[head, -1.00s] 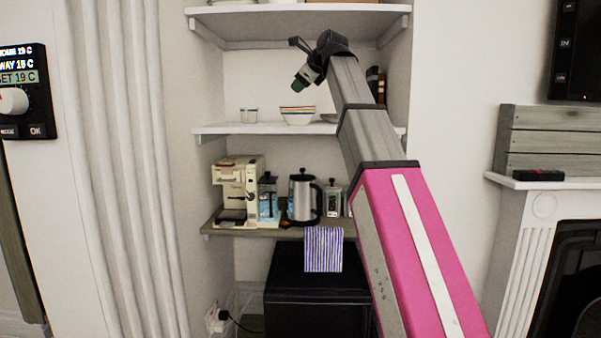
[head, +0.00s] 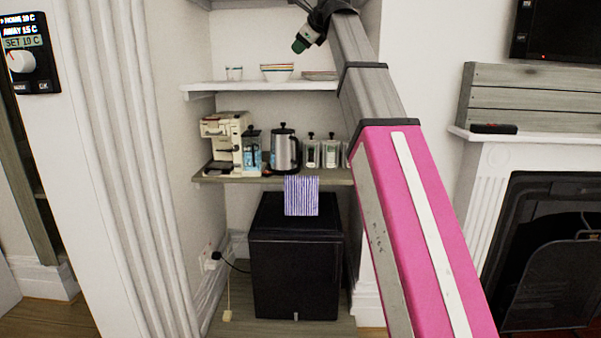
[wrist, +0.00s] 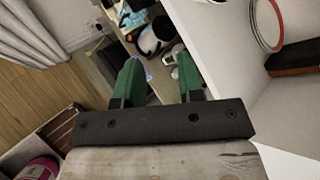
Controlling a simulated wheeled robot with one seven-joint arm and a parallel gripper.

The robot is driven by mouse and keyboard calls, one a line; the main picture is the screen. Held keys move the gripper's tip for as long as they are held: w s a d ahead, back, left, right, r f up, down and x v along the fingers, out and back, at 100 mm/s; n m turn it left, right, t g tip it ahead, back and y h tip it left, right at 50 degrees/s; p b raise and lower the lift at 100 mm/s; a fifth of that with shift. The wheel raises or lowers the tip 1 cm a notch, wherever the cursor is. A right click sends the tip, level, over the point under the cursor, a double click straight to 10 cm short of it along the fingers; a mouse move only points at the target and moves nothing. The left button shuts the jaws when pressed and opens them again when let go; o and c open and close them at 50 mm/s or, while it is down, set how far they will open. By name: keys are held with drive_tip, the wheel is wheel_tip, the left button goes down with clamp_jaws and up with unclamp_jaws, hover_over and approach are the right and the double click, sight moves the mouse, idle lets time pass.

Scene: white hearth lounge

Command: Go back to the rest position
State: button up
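My gripper (head: 301,43) shows at the top of the head view, at the end of my raised arm, with its dark wrist and green tip pointing down and left. It appears above the bowl (head: 277,72) on the middle shelf in the picture. In the wrist view, the two green fingers of my gripper (wrist: 160,72) stand apart with nothing held between them.
The alcove's wooden shelf (head: 215,179) holds a coffee machine (head: 222,142), a steel kettle (head: 285,152) and jars. A striped cloth (head: 301,196) hangs over the black fridge (head: 296,270). A fireplace (head: 490,190) stands to the right, a thermostat (head: 28,60) to the left.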

drive_tip(key=w+d+f+n+g+h, duration=0.15)
drive_tip(key=d+f+n, duration=0.35)
drive_tip(key=f, duration=1.8)
drive_tip(key=d+f+n+g+h, duration=0.3)
drive_tip(key=d+f+n, duration=0.1)
drive_tip(key=f, duration=1.9)
drive_tip(key=s+d+f+n+g, duration=0.1)
drive_tip(key=s+d+f+n, duration=0.2)
drive_tip(key=s+f, duration=0.4)
drive_tip(key=s+d+f+n+g+h, duration=0.1)
drive_tip(key=s+f+n, duration=0.4)
drive_tip(key=f, duration=1)
drive_tip(key=s+d+f+n+g+h, duration=0.1)
drive_tip(key=s+d+f+n+g, duration=0.2)
drive_tip(key=s+f, duration=0.7)
drive_tip(key=d+f, duration=0.2)
drive_tip(key=shift+d+n, duration=0.35)
drive_tip(key=shift+n, duration=0.05)
